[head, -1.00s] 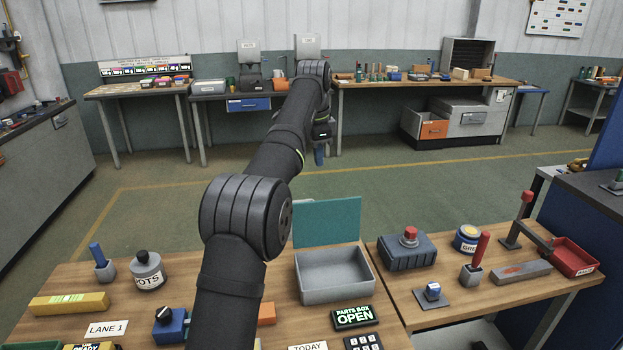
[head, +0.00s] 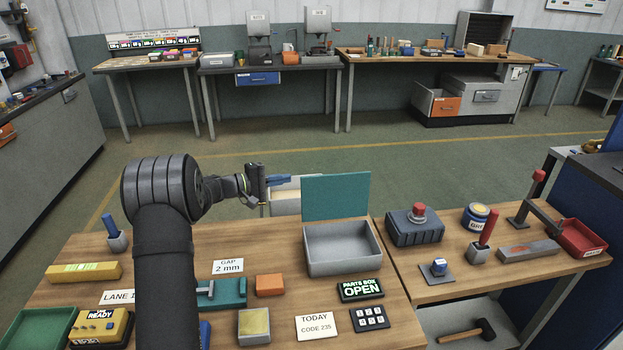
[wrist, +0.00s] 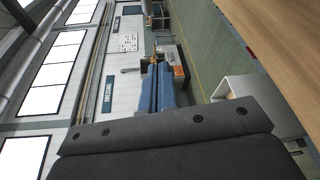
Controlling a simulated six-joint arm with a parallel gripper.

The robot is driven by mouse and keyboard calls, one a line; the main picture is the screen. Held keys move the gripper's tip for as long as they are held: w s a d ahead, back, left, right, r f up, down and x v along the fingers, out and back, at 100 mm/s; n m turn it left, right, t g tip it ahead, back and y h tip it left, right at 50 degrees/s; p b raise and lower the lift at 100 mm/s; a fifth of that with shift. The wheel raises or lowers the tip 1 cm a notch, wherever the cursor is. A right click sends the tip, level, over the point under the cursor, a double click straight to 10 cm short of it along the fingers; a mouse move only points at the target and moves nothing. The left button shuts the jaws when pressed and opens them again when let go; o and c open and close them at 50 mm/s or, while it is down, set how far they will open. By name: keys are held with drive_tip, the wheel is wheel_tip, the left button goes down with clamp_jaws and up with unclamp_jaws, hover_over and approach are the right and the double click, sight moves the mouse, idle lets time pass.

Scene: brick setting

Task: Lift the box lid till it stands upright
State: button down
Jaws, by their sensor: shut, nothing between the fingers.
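The grey parts box (head: 343,262) sits on the wooden bench, open at the top and empty as far as I see. Its teal lid (head: 336,196) stands upright along the box's back edge. My gripper (head: 284,180) is left of the lid, apart from it, with its blue fingers pointing right. In the wrist view the blue fingers (wrist: 159,75) are closed together with nothing between them. The box and lid do not show in the wrist view.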

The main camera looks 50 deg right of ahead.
sight(313, 179)
drive_tip(key=x, duration=1)
drive_tip(key=shift+s+a+r+n+h, duration=0.15)
drive_tip(key=shift+s+a+r, duration=0.15)
drive_tip(key=shift+s+a, duration=0.3)
drive_tip(key=shift+s+a+r+n+h, duration=0.15)
drive_tip(key=shift+s+a+r, duration=0.2)
drive_tip(key=shift+a, duration=0.45)
drive_tip(key=shift+f, duration=0.1)
drive_tip(key=shift+s+a+r+m, duration=0.5)
drive_tip(key=shift+s+a+r, duration=0.2)
drive_tip(key=shift+s+a, duration=0.25)
